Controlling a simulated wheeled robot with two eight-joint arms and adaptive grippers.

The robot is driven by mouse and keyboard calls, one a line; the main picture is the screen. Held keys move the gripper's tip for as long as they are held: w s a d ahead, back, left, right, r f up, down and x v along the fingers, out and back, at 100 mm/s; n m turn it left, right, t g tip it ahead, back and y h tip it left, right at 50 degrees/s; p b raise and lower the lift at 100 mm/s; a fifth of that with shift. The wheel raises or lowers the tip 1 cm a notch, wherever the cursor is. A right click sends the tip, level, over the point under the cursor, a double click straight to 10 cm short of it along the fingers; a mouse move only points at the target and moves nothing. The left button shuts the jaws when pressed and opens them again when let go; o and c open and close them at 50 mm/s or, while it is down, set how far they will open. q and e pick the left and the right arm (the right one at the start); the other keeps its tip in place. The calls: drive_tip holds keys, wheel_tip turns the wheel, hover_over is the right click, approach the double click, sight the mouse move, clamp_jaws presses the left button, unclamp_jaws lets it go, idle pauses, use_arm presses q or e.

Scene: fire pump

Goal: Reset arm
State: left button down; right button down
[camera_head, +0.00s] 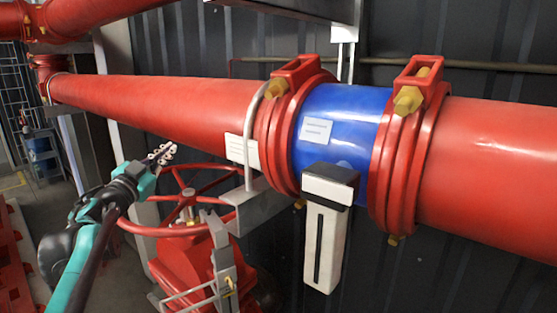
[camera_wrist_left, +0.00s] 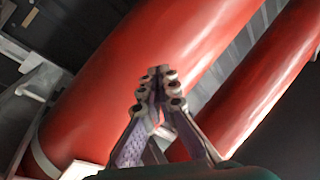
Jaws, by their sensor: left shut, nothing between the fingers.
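My left arm (camera_head: 97,225) comes in from the lower left in the head view, teal and black. My left gripper (camera_head: 161,153) is at its end, raised just below the long red pipe (camera_head: 170,95) and left of the red handwheel (camera_head: 187,200). In the left wrist view the gripper (camera_wrist_left: 158,80) has its fingertips together with nothing between them. Behind them is a large red pipe (camera_wrist_left: 130,75). My right gripper is not in view.
A blue pipe section (camera_head: 345,115) sits between red clamps with yellow bolts. A white-and-black device (camera_head: 325,235) hangs below it. A grey bracket (camera_head: 262,203) supports the pipe. A second red pipe (camera_wrist_left: 255,90) shows in the wrist view. Open floor lies at the far left.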

use_arm(q)
drive_tip(key=s+f+n+g+y, duration=0.5)
drive_tip(key=s+f+n+y, duration=0.5)
drive_tip(key=s+f, duration=0.5)
drive_tip(key=s+d+f+m+g+h, duration=0.1)
drive_tip(key=s+d+f+g+h, duration=0.2)
drive_tip(key=s+f, duration=0.45)
drive_tip(key=s+d+f+g+b, duration=0.15)
drive_tip(key=s+d+f, duration=0.35)
drive_tip(key=f, duration=0.6)
drive_tip(key=s+d+f+m+g+h, duration=0.1)
drive_tip(key=s+d+f+g+h, duration=0.2)
drive_tip(key=s+f, duration=0.5)
wheel_tip(320, 180, down, 33)
drive_tip(key=w+y+b, duration=0.1)
drive_tip(key=w+b, duration=0.1)
drive_tip(key=b, duration=3)
drive_tip(key=shift+d, duration=0.25)
